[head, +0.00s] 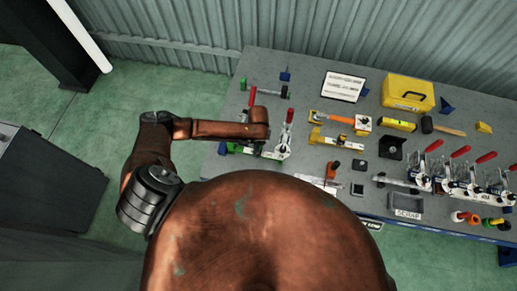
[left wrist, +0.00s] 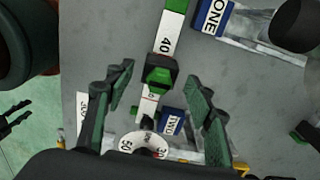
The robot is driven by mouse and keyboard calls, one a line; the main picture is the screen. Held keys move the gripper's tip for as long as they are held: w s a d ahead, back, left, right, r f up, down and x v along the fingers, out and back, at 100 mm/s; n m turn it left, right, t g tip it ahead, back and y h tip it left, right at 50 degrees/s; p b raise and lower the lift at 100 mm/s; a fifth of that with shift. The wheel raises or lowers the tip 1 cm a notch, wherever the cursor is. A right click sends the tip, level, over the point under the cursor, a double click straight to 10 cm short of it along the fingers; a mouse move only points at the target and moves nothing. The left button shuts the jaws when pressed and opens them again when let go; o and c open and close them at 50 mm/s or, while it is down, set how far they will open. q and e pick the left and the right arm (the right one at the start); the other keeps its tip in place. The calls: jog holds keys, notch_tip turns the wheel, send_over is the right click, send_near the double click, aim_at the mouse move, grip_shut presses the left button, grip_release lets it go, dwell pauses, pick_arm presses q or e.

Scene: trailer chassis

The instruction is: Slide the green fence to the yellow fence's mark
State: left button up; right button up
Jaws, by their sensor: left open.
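The green fence (left wrist: 158,78) is a small green and black block on a white scale strip, with the number 40 beyond it in the left wrist view. My left gripper (left wrist: 160,84) is open, with one finger on each side of the green fence and a gap to each. I cannot tell its height above the fence. In the head view my left arm (head: 222,130) reaches over the bench's left end and hides most of the fence; green parts (head: 235,149) show below it. What looks like the yellow fence (head: 318,136) lies to the right.
A ONE label (left wrist: 212,16) and a TWO label (left wrist: 172,121) stand near the strip, with a round numbered dial (left wrist: 143,146) close by. Red-handled clamps (head: 288,128) stand near my left arm. Several tools and a yellow toolbox (head: 408,92) fill the bench to the right.

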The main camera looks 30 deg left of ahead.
pick_arm(q)
notch_tip(320, 180, up, 9)
jog(key=shift+f, duration=0.1)
dwell(0.7)
